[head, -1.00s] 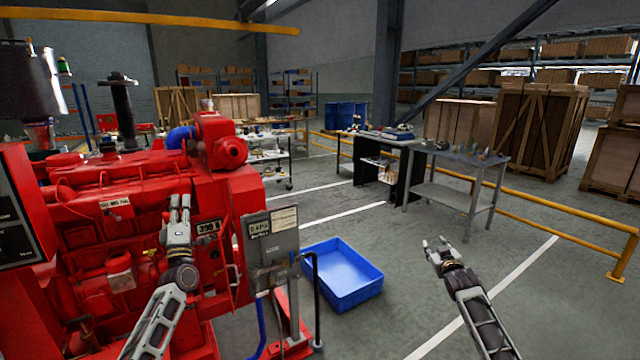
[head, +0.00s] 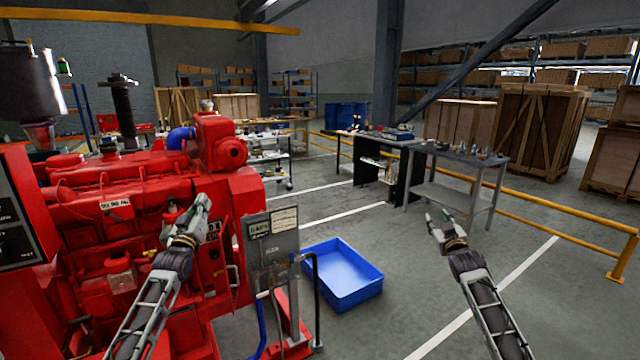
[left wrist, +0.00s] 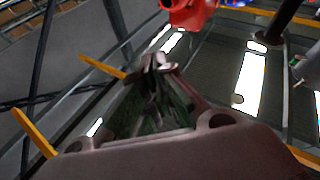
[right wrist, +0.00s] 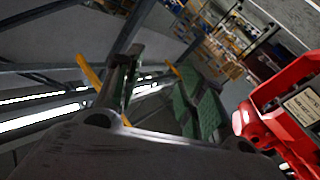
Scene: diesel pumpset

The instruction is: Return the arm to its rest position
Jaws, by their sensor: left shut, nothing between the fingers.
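My left gripper (head: 201,212) is in front of the side of the red diesel engine (head: 150,205), its fingers tilted up and to the right. In the left wrist view its fingers (left wrist: 158,70) are together with nothing between them. I cannot tell the exact gap between it and the engine. My right gripper (head: 436,224) is raised over open floor, right of the blue crate. In the right wrist view its fingers (right wrist: 158,95) stand apart and hold nothing.
A grey control box (head: 272,240) stands on a red support beside the engine. An empty blue crate (head: 372,291) sits on the floor. Two work tables, one a grey table (head: 455,157), stand behind my right gripper. A yellow rail (head: 555,220) runs along the right.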

